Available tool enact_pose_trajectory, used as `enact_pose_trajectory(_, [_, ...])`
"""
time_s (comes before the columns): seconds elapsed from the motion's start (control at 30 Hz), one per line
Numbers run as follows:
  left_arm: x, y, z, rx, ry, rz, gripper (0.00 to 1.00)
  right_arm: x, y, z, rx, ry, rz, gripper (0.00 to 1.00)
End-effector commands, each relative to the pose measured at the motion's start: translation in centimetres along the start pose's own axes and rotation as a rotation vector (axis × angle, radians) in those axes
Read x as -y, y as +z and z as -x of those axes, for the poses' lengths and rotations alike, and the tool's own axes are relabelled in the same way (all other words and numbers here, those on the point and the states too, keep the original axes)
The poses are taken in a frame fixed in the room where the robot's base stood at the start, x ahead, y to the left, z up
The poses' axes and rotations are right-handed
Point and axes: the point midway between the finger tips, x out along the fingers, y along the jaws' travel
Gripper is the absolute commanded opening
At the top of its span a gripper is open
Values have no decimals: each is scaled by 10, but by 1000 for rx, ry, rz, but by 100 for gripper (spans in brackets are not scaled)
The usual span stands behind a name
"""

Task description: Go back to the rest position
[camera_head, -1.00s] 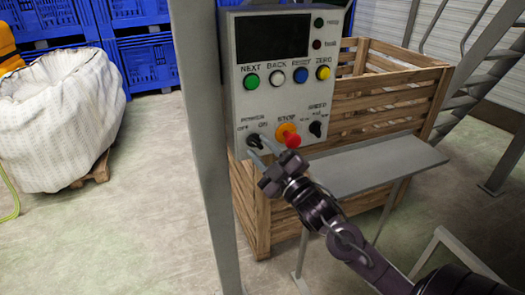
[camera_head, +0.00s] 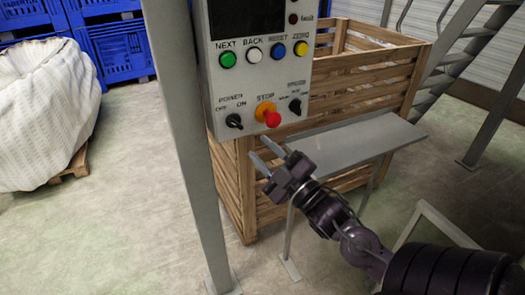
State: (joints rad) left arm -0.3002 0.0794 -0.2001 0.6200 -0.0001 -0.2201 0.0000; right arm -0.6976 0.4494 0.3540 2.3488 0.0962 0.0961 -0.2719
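The grey control panel (camera_head: 265,85) is mounted on a post at the upper middle. It carries a row of green, white, blue and yellow buttons. Below them are the black power knob (camera_head: 234,121), the red stop button (camera_head: 271,118) on an orange base, and another black knob (camera_head: 295,106). My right gripper (camera_head: 263,154) is below the panel, apart from it. Its two fingers are spread with nothing between them. My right arm comes in from the lower right. My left gripper is not in the picture.
A grey metal post (camera_head: 183,140) stands left of the panel. A wooden crate (camera_head: 232,190) and a grey shelf (camera_head: 350,140) lie behind my gripper. A white bulk bag (camera_head: 45,115) and blue crates (camera_head: 118,52) are at the left. Open floor lies between bag and post.

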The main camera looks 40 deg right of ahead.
Motion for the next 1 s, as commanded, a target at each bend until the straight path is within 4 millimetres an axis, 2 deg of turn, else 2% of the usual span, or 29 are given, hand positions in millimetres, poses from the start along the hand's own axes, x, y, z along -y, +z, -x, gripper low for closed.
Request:
enact_pose_trajectory(0.37, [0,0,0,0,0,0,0,2,5,0,10,-2,-3,32])
enact_pose_trajectory(0.47, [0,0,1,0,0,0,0,13,30,2,63,-17,-23,32])
enact_pose_trajectory(0.53, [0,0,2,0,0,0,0,30,62,7,132,-37,-53,32])
enact_pose_trajectory(0.67, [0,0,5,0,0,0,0,80,139,29,312,-96,-130,32])
enact_pose_trajectory(0.7, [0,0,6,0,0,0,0,98,162,39,369,-118,-156,32])
enact_pose_trajectory(0.77, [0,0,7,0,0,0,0,127,193,57,454,-152,-195,32])
enact_pose_trajectory(0.9, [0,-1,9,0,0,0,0,200,254,108,647,-241,-282,32])
enact_pose_trajectory(1.0, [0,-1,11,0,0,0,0,254,286,153,783,-311,-341,32])
